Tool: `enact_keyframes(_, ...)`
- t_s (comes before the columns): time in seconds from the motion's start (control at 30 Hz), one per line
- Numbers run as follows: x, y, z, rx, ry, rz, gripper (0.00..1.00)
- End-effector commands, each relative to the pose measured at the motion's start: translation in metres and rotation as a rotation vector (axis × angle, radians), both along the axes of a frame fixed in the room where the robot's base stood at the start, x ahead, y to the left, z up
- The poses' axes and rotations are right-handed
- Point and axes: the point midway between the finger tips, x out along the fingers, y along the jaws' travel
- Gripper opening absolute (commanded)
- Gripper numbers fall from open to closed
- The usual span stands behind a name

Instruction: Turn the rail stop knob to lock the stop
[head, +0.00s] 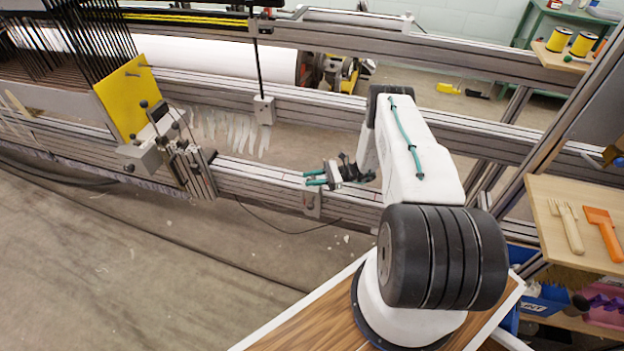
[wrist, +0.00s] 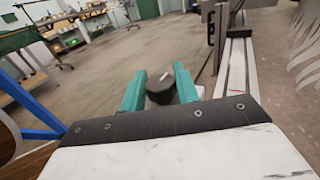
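A dark round knob (wrist: 160,89) with a white pointer line on top shows in the wrist view, framed between my two teal fingers. Gaps show on both sides of it, and I cannot tell its distance from the fingertips. My gripper (head: 306,178) is open, its fingers pointing left along the front rail in the head view. It also shows in the wrist view (wrist: 160,80). A small grey bracket (head: 313,203) sits on the rail just below the gripper in the head view. I cannot make out the knob clearly there.
The front rail (head: 250,183) runs lengthwise; it stands right of the fingers in the wrist view (wrist: 236,72). A metal carriage (head: 185,160) with dark knobs and a yellow plate (head: 128,97) stand to the left. Open floor (head: 120,265) lies in front. A wooden shelf (head: 550,215) holds tools at right.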

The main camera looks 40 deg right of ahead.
Motion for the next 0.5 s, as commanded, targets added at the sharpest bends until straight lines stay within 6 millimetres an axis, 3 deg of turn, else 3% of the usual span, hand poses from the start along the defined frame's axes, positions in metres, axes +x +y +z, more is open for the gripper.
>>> enact_keyframes(0.27,-0.0004,-0.0004,0.0003,0.000,0.000,-0.029,0.08)
enact_keyframes(0.5,-0.0010,-0.0001,0.0005,0.001,0.002,-0.156,0.08)
